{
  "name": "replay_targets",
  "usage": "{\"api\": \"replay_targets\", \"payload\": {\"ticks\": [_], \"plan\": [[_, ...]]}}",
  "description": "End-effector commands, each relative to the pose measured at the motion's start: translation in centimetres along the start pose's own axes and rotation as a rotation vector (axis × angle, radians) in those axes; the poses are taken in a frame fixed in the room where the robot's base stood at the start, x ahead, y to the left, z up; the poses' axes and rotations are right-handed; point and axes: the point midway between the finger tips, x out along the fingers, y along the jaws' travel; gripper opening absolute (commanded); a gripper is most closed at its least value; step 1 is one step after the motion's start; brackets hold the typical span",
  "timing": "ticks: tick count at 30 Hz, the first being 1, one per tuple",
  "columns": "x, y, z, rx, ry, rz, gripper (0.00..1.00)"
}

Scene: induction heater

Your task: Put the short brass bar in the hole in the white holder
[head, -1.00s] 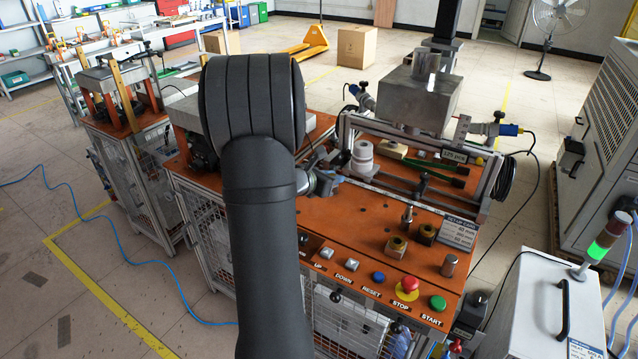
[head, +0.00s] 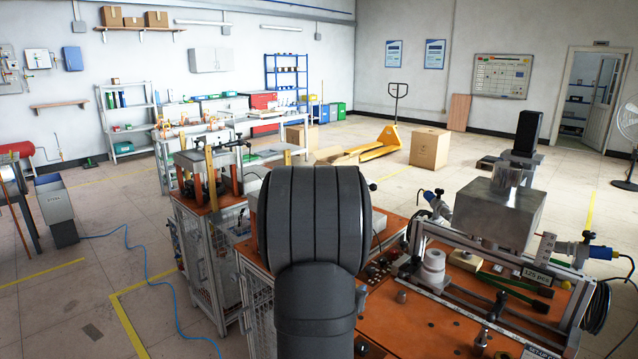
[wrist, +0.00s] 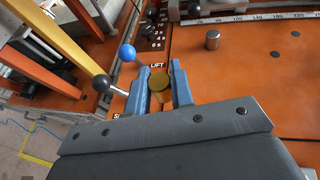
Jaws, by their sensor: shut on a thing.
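The short brass bar (wrist: 159,84) is between the two blue fingers of my gripper (wrist: 160,72) in the wrist view, and the gripper is shut on it. Its round end shows between the fingertips, above the orange bench top near the LIFT label. In the head view my own arm hides the gripper and the bar. The holder is not in the wrist view.
A small steel cylinder (wrist: 212,40) stands on the bench top, with bare orange surface to its right. Two ball-ended levers, one blue (wrist: 126,52) and one black (wrist: 101,82), are close to the left finger. A metal block (head: 498,210) is over the fixture behind the holder.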

Motion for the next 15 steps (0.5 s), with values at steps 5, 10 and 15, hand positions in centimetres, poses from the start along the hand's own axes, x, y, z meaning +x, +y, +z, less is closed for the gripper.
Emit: {"api": "replay_targets", "payload": {"ticks": [5,10,15], "plan": [[-2.8,5.8,-3.0,-0.061,0.012,0.163,0.00],[-4.1,8.1,-4.3,-0.084,0.020,0.233,0.00],[-4.2,8.3,-4.4,-0.087,0.021,0.241,0.00]]}}
